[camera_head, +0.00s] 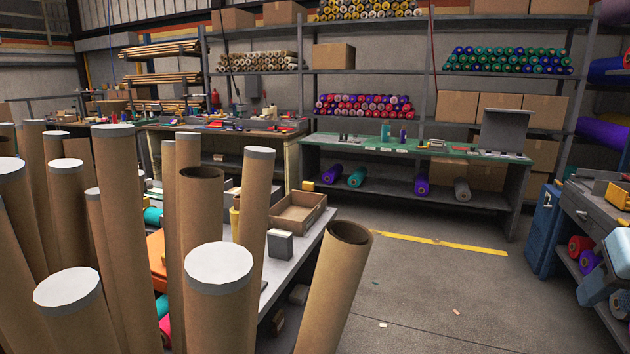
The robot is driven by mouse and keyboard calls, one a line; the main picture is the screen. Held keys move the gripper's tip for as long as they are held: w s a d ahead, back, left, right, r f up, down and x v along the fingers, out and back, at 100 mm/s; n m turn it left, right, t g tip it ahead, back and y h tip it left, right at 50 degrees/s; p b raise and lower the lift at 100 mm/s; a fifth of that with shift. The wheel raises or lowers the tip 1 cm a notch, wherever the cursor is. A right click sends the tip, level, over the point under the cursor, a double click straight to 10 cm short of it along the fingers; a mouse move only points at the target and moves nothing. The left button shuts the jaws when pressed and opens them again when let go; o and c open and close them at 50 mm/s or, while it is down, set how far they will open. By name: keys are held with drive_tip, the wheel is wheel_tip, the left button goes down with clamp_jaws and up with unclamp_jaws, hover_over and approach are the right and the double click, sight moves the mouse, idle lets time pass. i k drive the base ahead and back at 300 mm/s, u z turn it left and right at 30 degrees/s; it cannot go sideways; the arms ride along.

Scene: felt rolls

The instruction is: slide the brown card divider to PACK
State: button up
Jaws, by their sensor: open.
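I cannot pick out the brown card divider for sure in the head view. The green-topped bench (450,152) at the back has several small white labels (370,148) along its front edge, but their words are too small to read, so I cannot tell which is PACK. Small dark pieces, a teal item (386,132) and a purple item (403,134) stand on that bench.
Tall cardboard tubes (335,285) crowd the left foreground and hide much of a white table with an open cardboard tray (300,212). Open grey floor (455,285) with a yellow line lies before the green bench. A blue case (545,230) stands at the right.

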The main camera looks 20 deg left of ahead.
sight(299, 198)
drive_tip(key=u, duration=0.1)
drive_tip(key=i, duration=1.05)
drive_tip(key=u, duration=0.4)
drive_tip(key=i, duration=1.15)
drive_tip(key=u, duration=0.35)
drive_tip(key=i, duration=0.85)
drive_tip(key=u, duration=0.1)
